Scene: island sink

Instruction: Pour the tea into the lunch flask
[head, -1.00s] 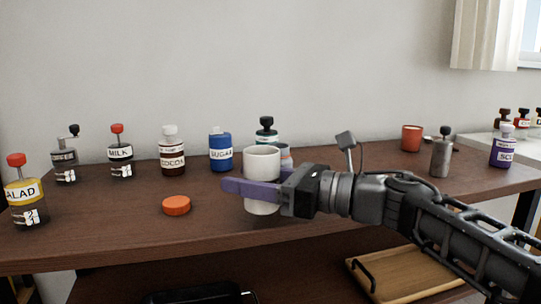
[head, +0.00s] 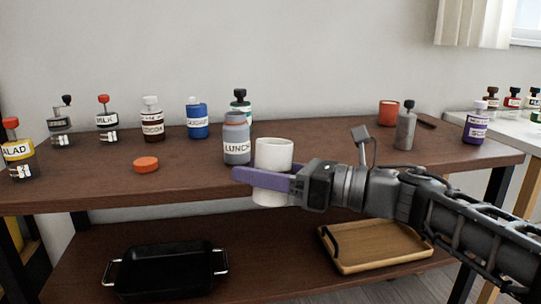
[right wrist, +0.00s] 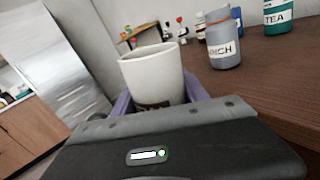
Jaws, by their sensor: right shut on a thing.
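The white cup (head: 274,155) is held roughly upright between the purple fingers of my right gripper (head: 265,180). In the right wrist view the cup (right wrist: 153,75) stands between the fingers, with dark print low on its side. Its contents are hidden. The grey-blue flask labelled LUNCH (head: 236,145) stands upright on the table, behind and left of the cup. It also shows in the right wrist view (right wrist: 222,50). A teal bottle labelled TEA (right wrist: 278,18) stands behind the flask, partly hidden in the head view (head: 242,107). My left gripper is not in view.
An orange cap (head: 146,165) lies on the table (head: 190,180) left of the flask. Several labelled bottles line the back, including blue SUGAR (head: 197,122). An orange cup (head: 389,112) and a grey container (head: 405,130) stand right. A black pan (head: 170,268) and wooden tray (head: 375,247) lie below.

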